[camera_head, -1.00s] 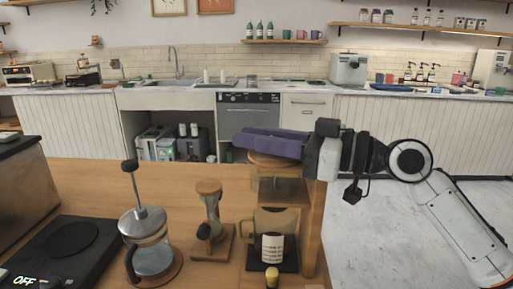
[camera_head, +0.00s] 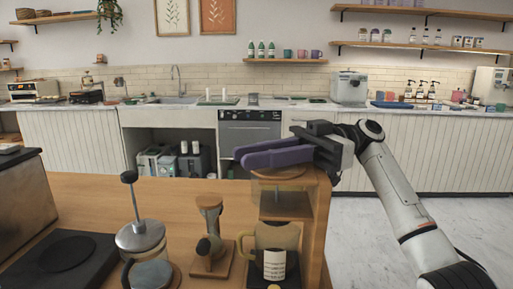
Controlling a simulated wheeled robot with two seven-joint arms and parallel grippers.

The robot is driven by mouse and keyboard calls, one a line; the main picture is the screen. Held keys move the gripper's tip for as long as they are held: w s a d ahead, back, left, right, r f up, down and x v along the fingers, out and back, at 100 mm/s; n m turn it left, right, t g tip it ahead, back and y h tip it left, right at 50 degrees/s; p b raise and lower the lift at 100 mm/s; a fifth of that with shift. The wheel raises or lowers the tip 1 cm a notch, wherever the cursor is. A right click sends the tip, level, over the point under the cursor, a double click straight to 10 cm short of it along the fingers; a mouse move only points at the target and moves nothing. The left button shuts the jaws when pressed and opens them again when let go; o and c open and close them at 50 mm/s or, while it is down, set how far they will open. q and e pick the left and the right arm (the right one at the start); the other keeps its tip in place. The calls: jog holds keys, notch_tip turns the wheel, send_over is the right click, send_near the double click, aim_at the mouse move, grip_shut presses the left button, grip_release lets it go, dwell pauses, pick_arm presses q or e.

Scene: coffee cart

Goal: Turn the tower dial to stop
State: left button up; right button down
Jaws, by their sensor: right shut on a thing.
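The wooden drip tower (camera_head: 316,222) stands at the right end of the wooden counter, with a round piece at its top and a glass jug (camera_head: 275,240) with a white label on its lower level. My right gripper (camera_head: 243,155), with purple fingers, comes in from the right and lies across the top of the tower. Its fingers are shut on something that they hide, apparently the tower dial. I cannot make out the dial or its setting. My left gripper is not in view.
A wood-based glass brewer (camera_head: 210,225) and a French press (camera_head: 140,238) stand left of the tower. A black hot plate (camera_head: 65,258) lies farther left. The floor (camera_head: 405,215) right of the tower is open. A back counter runs along the wall.

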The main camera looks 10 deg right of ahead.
jog(key=shift+s+n+g+h, duration=0.25)
jog(key=shift+n+g, duration=0.25)
jog(key=shift+g, duration=0.3)
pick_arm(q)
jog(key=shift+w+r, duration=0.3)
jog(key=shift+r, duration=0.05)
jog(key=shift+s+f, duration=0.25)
pick_arm(e)
jog(key=shift+d, duration=0.1)
jog(key=c, duration=1.6)
grip_release()
pick_arm(q)
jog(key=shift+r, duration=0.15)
jog(key=shift+p, duration=0.5)
pick_arm(e)
notch_tip(320, 180, up, 10)
jog(key=shift+f, duration=0.1)
